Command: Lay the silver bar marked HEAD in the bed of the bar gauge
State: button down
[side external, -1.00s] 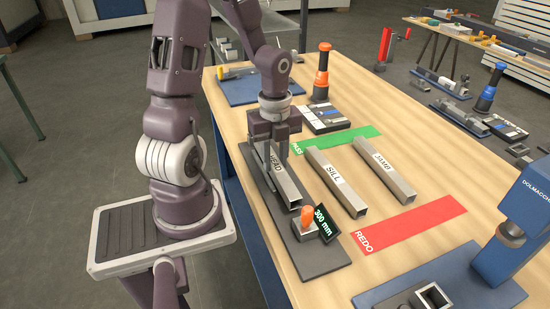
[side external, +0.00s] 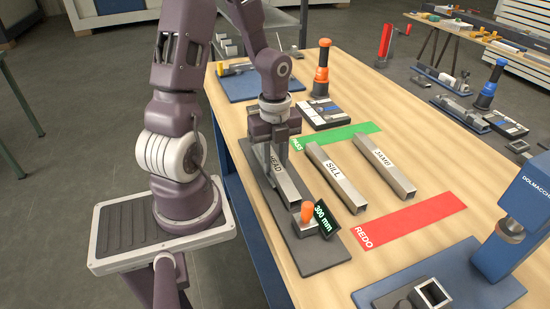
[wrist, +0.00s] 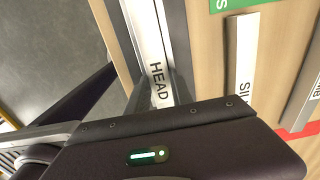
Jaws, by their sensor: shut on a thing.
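The silver bar marked HEAD (side external: 290,187) is low over the bed of the bar gauge (side external: 322,256), lined up along it. It looks down in the bed, but I cannot tell whether it rests fully on the bottom. My gripper (side external: 275,150) points down and is shut on the bar near its label. The gauge's orange knob (side external: 307,212) is just off the bar's near end, beside a display (side external: 325,218) reading 300 mm. In the wrist view the HEAD bar (wrist: 147,40) runs beneath my gripper, whose body hides its lower part.
Bars marked SILL (side external: 335,178) and JAMB (side external: 385,168) lie to the right. A green PASS strip (side external: 340,136) is behind them and a red REDO strip (side external: 412,221) in front. An orange-topped tool (side external: 321,70) stands behind. A blue machine (side external: 510,220) stands at the right.

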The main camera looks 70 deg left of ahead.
jog(key=c, duration=1.1)
grip_release()
jog(key=shift+f, duration=0.1)
jog(key=shift+o, duration=0.2)
jog(key=o, duration=0.6)
jog(key=shift+r, duration=3.5)
